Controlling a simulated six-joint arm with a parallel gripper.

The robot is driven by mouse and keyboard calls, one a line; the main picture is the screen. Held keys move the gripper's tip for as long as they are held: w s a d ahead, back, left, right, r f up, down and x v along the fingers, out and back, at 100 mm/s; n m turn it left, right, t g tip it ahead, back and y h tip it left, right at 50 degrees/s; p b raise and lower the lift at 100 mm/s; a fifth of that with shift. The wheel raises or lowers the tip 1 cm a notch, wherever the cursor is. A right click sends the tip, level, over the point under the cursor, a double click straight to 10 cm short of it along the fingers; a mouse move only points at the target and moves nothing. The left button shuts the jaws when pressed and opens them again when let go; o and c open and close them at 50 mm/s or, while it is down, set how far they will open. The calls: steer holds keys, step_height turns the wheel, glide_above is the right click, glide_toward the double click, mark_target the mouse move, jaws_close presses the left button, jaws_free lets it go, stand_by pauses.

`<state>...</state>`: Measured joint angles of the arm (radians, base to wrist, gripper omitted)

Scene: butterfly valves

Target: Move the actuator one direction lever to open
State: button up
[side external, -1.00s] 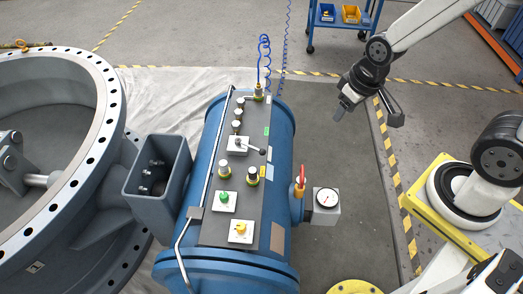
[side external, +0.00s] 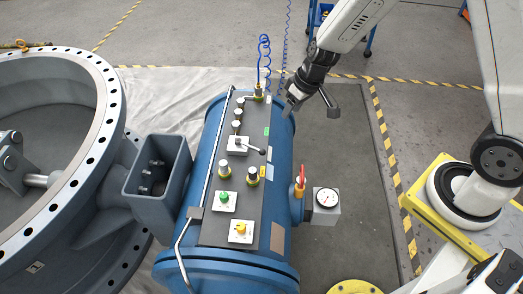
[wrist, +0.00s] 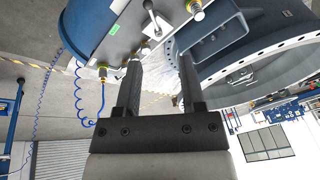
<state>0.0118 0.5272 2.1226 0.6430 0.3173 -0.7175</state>
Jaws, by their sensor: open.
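The blue actuator cylinder (side external: 218,130) carries a dark control panel (side external: 215,192) on its top.
A green push button (side external: 224,197), a yellow knob (side external: 240,230) and several fittings share the panel. A blue coiled hose (side external: 265,58) rises behind. The large valve ring (side external: 105,90) stands left.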

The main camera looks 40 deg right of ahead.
steer(key=w+f+y, duration=0.1)
steer(key=w+f, duration=0.6)
steer(key=f, duration=0.2)
steer(key=n+t, duration=0.1)
glide_toward(250, 147)
steer(key=shift+s+d+f, duration=0.3)
steer(key=shift+f, duration=0.15)
steer(key=shift+f, duration=0.15)
steer(key=shift+x, duration=3.7)
steer(key=shift+w+a, duration=0.1)
steer(key=shift+a, duration=0.05)
jaws_close()
